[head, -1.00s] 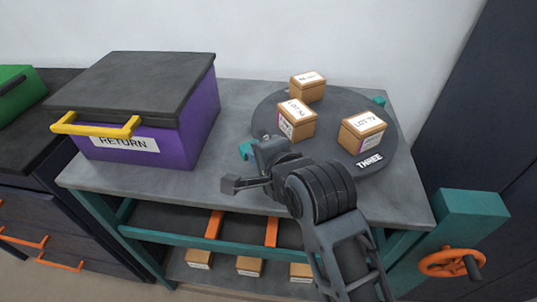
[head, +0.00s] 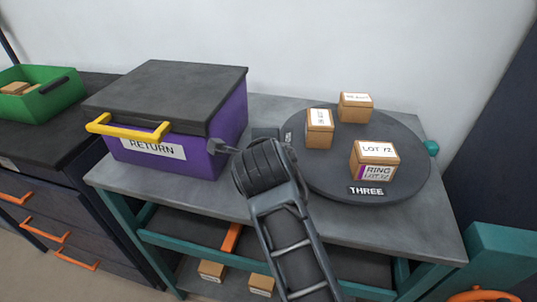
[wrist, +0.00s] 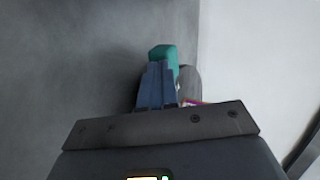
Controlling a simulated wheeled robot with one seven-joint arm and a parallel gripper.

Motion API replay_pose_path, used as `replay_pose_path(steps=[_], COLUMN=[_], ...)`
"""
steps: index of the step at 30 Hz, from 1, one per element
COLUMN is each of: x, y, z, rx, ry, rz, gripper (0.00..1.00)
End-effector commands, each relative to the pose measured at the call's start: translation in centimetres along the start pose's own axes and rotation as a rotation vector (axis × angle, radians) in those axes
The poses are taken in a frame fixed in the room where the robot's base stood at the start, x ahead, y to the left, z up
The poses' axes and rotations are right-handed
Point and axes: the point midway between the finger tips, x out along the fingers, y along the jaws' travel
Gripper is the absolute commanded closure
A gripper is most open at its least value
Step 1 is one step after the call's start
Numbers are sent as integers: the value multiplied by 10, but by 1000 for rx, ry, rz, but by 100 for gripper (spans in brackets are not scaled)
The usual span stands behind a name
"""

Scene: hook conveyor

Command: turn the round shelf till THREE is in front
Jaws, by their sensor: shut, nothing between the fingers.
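The round shelf (head: 340,178) is a dark grey disc on the table in the head view. Its THREE label (head: 367,191) is at the near edge, a little right of the disc's middle. A teal knob (head: 432,148) sits at the disc's right rim.
Cartons stand on the shelf: LOT 12 (head: 375,160) behind THREE, one at left (head: 319,128), one at back (head: 355,108). Close left of my gripper is the purple RETURN box (head: 215,130) with a yellow handle. A wall is behind. Bare table (head: 225,196) lies in front.

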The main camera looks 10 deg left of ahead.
Motion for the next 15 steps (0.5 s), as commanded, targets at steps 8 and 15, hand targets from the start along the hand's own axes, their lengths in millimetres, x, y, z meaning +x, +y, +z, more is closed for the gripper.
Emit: replay_pose_path(steps=[8,15], x=[9,10], y=[-5,-6], z=[2,2], rx=[-1,-1], ry=[-2,-2], rz=[0,0], gripper=[100,100])
